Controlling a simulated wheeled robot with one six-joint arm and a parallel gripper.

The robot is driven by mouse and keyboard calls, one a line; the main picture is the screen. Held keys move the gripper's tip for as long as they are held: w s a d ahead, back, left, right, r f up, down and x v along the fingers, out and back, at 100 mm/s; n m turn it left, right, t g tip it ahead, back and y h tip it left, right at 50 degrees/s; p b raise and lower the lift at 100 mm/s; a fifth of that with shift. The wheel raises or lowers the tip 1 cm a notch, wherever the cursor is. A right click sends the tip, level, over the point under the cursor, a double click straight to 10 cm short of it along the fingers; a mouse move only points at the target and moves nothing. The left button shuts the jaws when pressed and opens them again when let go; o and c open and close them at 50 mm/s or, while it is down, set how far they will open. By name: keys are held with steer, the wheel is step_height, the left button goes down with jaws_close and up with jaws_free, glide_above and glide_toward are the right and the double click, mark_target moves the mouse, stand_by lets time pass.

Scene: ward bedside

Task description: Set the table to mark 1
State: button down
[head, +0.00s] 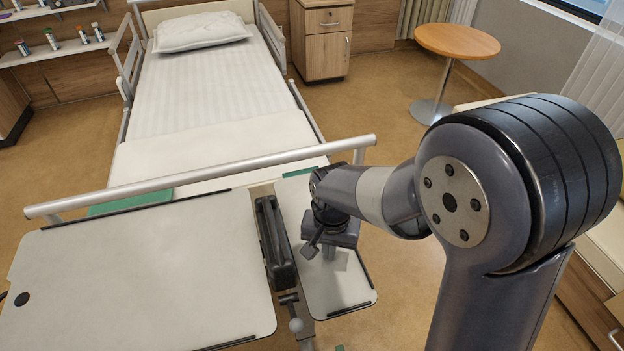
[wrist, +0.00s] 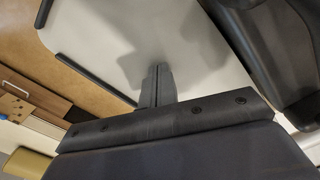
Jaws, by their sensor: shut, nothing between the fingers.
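The overbed table has a large pale left panel (head: 140,275) and a narrow pale right panel (head: 345,285), with a dark long housing (head: 275,245) between them. My gripper (head: 310,250) is over the narrow panel, just right of the housing. In the wrist view my gripper (wrist: 156,70) is shut and empty, pointing towards the pale panel (wrist: 205,55), with its shadow on it. The dark housing also shows in the wrist view (wrist: 275,45). I can make out no numbered mark.
A bed (head: 210,90) with a pillow (head: 200,30) stands behind the table, and its foot rail (head: 220,175) runs close along the table's far edge. A round side table (head: 457,40) and a bedside cabinet (head: 322,40) stand farther back. Some floor right of the bed is clear.

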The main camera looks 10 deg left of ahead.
steer(key=shift+s+f+b, duration=0.1)
steer(key=shift+f+b, duration=0.35)
steer(key=shift+f, duration=0.5)
steer(key=shift+r, duration=0.2)
step_height(320, 180, up, 9)
steer(key=p, duration=0.7)
step_height(320, 180, down, 9)
steer(key=b, duration=0.7)
steer(key=shift+r+p, duration=0.25)
steer(key=shift+p, duration=0.05)
